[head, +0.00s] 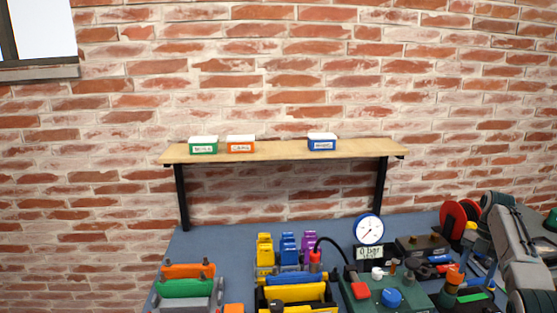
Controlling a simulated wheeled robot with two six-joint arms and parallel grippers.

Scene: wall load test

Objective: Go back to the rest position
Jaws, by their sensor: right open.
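My right arm comes in at the right edge, grey with dark joints. My right gripper (482,268) is low beside it, over the crowded right end of the bench, and is open. Its fingers are hard to tell apart from the tools behind them, and I see nothing held between them. My left gripper is not in view.
A blue-grey bench (210,246) carries orange and green clamps, coloured blocks, a pressure gauge (369,229) reading 0 bar and a green control box (385,297). A wooden shelf (280,151) on the brick wall holds green, orange and blue labelled boxes. The bench's back left is clear.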

